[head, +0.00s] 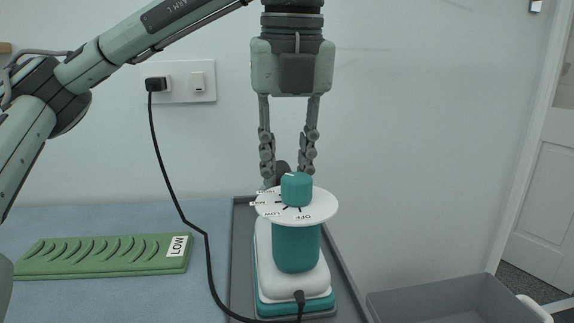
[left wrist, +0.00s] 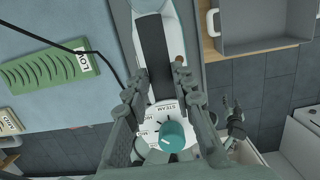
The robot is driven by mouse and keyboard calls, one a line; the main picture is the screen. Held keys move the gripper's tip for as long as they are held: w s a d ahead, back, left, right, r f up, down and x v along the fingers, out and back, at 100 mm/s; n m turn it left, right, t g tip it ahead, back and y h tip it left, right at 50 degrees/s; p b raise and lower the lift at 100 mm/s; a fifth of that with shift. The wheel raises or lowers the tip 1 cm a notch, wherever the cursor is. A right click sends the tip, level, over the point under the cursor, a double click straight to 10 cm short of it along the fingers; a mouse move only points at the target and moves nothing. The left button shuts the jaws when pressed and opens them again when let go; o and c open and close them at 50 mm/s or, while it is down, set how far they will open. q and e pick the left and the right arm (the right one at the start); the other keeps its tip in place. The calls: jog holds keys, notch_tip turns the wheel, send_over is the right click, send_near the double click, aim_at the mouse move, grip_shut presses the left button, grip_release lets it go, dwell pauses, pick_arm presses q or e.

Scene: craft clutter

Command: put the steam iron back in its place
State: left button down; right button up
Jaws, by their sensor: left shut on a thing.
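The teal and white steam iron (head: 296,248) is over a dark grey tray (head: 243,240); I see no clear gap beneath it. A round white dial with a teal knob (head: 296,188) stands at its near end, with OFF and LOW legible. My left gripper (head: 288,165) reaches down from above, behind the dial. In the left wrist view, the fingers (left wrist: 158,85) are shut on the iron's black handle (left wrist: 156,50). A green ribbed rest (head: 105,255) labelled LOW lies to the left. A dark gripper, seemingly my right one (left wrist: 236,118), shows at the right; its jaw state is unclear.
A black cord (head: 185,222) runs from the wall socket (head: 185,82) down to the iron's near end, passing between rest and iron. A grey bin (head: 450,302) stands right of the tray. The blue surface (head: 60,220) around the rest is mostly clear; a wall closes the back.

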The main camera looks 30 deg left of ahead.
pick_arm(q)
jog(key=c, duration=1.2)
grip_release()
jog(key=shift+f, duration=0.2)
jog(key=shift+r, duration=0.15)
jog(key=r, duration=0.4)
jog(key=s+r, duration=0.1)
jog(key=r, duration=0.3)
jog(key=d+r, duration=0.1)
jog(key=r, duration=0.3)
jog(key=shift+s+d, duration=0.1)
jog(key=shift+s, duration=0.1)
